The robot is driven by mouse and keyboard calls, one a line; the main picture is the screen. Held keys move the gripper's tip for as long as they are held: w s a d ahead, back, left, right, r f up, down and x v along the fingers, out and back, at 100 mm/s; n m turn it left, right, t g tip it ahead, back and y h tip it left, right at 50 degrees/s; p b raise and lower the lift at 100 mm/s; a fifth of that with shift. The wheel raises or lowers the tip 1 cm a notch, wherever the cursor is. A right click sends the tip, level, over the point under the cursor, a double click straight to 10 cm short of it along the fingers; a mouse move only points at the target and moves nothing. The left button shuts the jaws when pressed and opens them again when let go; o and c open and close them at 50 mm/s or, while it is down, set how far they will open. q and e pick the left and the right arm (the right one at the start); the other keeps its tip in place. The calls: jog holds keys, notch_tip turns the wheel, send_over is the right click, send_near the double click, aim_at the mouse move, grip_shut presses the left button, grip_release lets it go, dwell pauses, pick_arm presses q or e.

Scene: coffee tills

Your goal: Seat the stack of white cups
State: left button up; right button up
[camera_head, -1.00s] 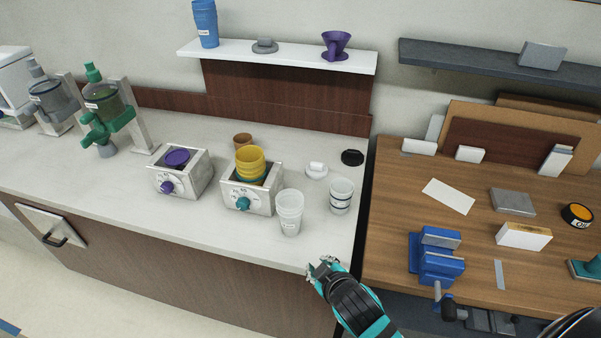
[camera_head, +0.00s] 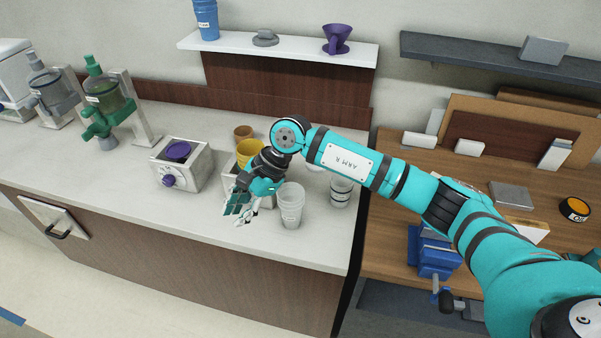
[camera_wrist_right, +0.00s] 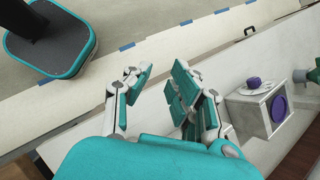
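The stack of white cups (camera_head: 291,206) stands upright on the pale counter (camera_head: 215,234), near its front edge. My right gripper (camera_head: 240,208) is just left of the stack in the head view, in front of the box with yellow cups (camera_head: 249,150). In the right wrist view its fingers (camera_wrist_right: 160,88) are spread apart with nothing between them. The white cups do not show in that view. The gripper and forearm hide most of the yellow cups' box and its dial. My left gripper is not in view.
A box with a purple dial (camera_head: 182,166) stands left of the gripper and also shows in the wrist view (camera_wrist_right: 262,108). A striped cup (camera_head: 341,192) stands right of the white stack. A blue vise (camera_head: 432,255) sits on the wooden bench.

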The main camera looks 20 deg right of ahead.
aim_at(291, 208)
jog(key=w+d+h, duration=0.1)
jog(key=d+h, duration=0.1)
jog(key=d, duration=0.3)
jog(key=w+d+r+n+h, duration=0.1)
jog(key=d+h, duration=0.1)
jog(key=d, duration=0.3)
jog(key=w+d+r+h, duration=0.1)
jog(key=w+d+h, duration=0.1)
jog(key=d, duration=0.3)
jog(key=shift+d+h, duration=0.3)
jog(key=shift+h, duration=0.3)
notch_tip(291, 208, down, 8)
jog(key=b, duration=0.3)
grip_shut()
